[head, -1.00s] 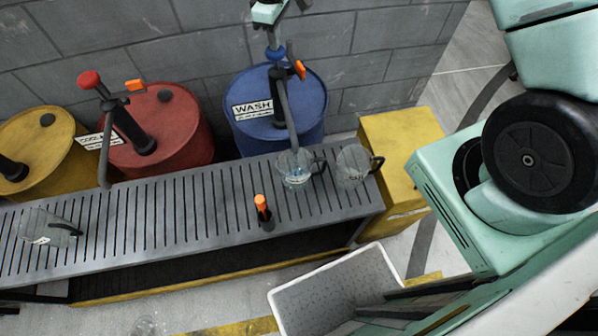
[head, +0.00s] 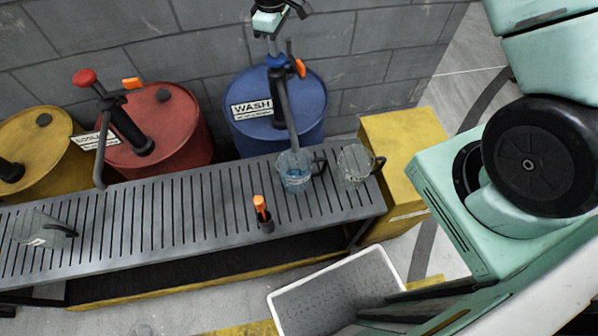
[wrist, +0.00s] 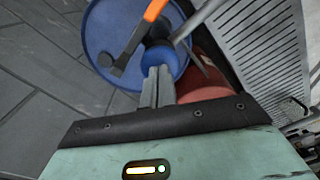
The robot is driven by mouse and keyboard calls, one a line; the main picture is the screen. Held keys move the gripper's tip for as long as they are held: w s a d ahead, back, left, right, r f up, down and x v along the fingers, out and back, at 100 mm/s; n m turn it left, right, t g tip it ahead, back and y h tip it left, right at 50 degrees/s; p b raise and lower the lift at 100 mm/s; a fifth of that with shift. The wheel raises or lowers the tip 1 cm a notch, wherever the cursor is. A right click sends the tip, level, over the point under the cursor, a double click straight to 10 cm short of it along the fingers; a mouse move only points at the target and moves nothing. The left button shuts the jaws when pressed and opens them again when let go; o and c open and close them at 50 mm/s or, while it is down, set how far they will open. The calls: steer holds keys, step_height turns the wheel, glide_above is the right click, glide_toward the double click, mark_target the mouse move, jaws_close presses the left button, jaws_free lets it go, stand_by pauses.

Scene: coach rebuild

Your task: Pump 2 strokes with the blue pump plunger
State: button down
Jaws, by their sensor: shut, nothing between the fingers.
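The blue pump plunger (head: 276,62) tops the pump on the blue WASH drum (head: 250,125). My gripper (head: 272,51) is above the plunger, fingers shut and pointing down, with nothing between them. In the wrist view my gripper (wrist: 160,70) has its tips over the blue plunger knob (wrist: 158,57), seeming to touch it; the fingers hide part of it. The pump spout (head: 283,110) slants down to a clear jug (head: 295,178) on the slatted bench, with some bluish liquid in it.
An orange-tipped lever (head: 299,68) sits beside the pump head. A second clear jug (head: 355,163) stands right of the first. A red drum (head: 175,130) and a yellow drum (head: 40,150) are to the left. A yellow box (head: 400,145) stands right, a white bin (head: 345,290) in front.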

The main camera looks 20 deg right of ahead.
steer(key=shift+s+f, duration=0.1)
steer(key=shift+f, duration=0.3)
steer(key=shift+r, duration=0.15)
steer(key=shift+r+p, duration=2.25)
steer(key=shift+r, duration=1.25)
steer(key=shift+f, duration=0.15)
steer(key=shift+f+b, duration=2.1)
steer(key=shift+f, duration=1.25)
steer(key=shift+r+p, duration=2.25)
steer(key=shift+r, duration=1.2)
steer(key=shift+r, duration=0.15)
